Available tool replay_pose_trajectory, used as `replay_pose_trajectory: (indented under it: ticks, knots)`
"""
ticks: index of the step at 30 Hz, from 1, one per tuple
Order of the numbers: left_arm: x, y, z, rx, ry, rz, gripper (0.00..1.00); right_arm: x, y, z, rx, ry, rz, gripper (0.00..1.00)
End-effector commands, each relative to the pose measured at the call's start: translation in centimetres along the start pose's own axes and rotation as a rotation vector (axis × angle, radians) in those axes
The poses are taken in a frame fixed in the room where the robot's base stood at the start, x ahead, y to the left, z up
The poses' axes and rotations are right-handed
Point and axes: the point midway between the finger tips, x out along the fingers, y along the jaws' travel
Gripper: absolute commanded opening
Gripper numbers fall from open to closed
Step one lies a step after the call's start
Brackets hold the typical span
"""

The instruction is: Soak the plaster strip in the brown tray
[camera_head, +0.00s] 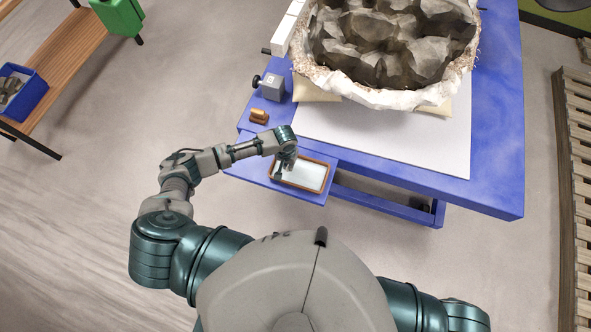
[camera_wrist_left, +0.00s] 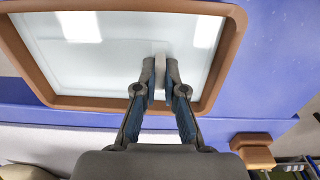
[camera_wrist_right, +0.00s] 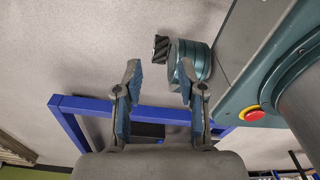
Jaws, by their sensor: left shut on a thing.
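The brown tray (camera_head: 325,185) holds pale, whitish liquid and sits on the blue side shelf of the table. In the left wrist view the tray rim (camera_wrist_left: 232,50) surrounds the liquid. My left gripper (camera_head: 283,170) is over the near left part of the tray. In the left wrist view the left gripper (camera_wrist_left: 161,75) is shut on a pale strip (camera_wrist_left: 160,52), which shows between and just past its fingertips over the liquid. Whether the strip is under the surface I cannot tell. My right gripper (camera_wrist_right: 158,75) is open and empty, away from the table top.
A brown block-like thing (camera_head: 259,116) lies left of the tray. A grey vise-like block (camera_head: 270,87) stands behind it. A large rocky fossil jacket (camera_head: 385,45) rests on the blue table (camera_head: 500,150). A blue bin (camera_head: 22,92) is on a wooden bench.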

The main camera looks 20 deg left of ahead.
Motion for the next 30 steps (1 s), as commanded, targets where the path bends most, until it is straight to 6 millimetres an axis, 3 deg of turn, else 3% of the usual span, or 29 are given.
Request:
replay_pose_trajectory:
  ticks: [2, 14, 30]
  knots:
    - [0.5, -0.9, 0.6, -0.005, -0.016, -0.021, 0.0, -0.2, 0.1, 0.0, -0.001, 0.0, 0.002, 0.4]
    - [-2.7, -0.6, 0.3, -0.004, -0.008, -0.012, 0.0, -3.8, 2.1, -0.3, -0.003, 0.001, 0.024, 0.4]
    - [-6.0, -0.2, 0.1, -0.003, -0.004, -0.01, 0.0, -7.8, 0.8, -1.0, 0.001, 0.005, 0.01, 0.4]
